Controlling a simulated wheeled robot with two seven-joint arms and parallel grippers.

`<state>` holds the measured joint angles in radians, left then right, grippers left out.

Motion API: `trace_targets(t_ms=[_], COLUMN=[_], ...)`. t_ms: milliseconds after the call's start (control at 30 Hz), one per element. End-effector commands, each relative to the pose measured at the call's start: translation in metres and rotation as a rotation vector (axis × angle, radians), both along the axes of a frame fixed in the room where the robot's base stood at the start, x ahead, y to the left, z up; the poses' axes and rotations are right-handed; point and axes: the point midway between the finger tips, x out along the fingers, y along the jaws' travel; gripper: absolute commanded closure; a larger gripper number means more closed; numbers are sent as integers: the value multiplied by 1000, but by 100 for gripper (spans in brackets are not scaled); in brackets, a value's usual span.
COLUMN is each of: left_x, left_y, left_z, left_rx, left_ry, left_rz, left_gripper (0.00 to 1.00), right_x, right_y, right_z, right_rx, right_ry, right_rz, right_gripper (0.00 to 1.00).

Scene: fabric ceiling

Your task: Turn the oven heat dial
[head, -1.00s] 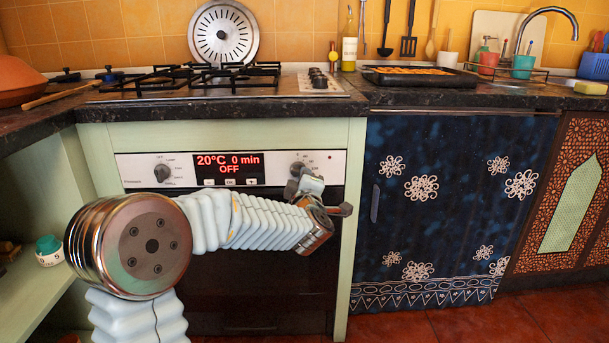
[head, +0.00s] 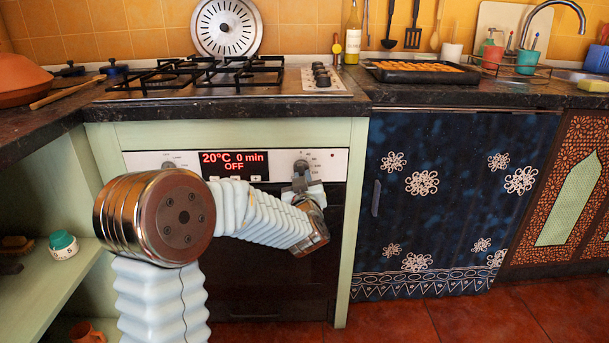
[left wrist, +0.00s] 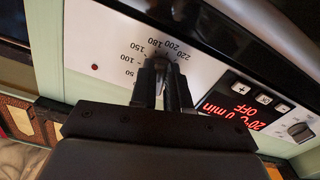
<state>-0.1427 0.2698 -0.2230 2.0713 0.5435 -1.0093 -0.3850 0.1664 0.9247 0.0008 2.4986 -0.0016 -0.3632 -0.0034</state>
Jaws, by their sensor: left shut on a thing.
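The oven heat dial (head: 301,166) is the right knob on the white control panel. In the left wrist view, temperature numbers (left wrist: 160,48) are printed around it. My left gripper (head: 300,180) reaches up to this dial from below and in front. Its fingers are shut on the dial, one on each side, in the left wrist view (left wrist: 165,78). The fingers hide most of the dial there, so its exact setting cannot be read. The red oven display (head: 234,164) reads 20°C, 0 min, OFF. My right gripper is not in view.
A second knob (left wrist: 300,132) sits at the panel's other end. The dark oven door (head: 270,285) is below. The counter edge (head: 230,108) and hob (head: 210,75) are above. A blue flowered cabinet front (head: 455,200) stands to the right.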

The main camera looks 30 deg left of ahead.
Motion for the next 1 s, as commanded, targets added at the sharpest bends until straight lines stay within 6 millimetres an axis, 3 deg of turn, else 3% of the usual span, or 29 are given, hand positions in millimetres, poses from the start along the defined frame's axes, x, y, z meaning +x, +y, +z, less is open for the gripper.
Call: trace_targets(t_ms=[400,1000], left_x=[-2,-2], left_y=[1,2], left_z=[-3,-4], left_rx=[179,212], left_ry=[119,138], left_rz=[-4,-4], left_gripper=[100,100], right_x=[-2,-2], right_y=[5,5], right_z=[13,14], right_rx=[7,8], right_ry=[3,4], right_rz=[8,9], right_gripper=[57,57])
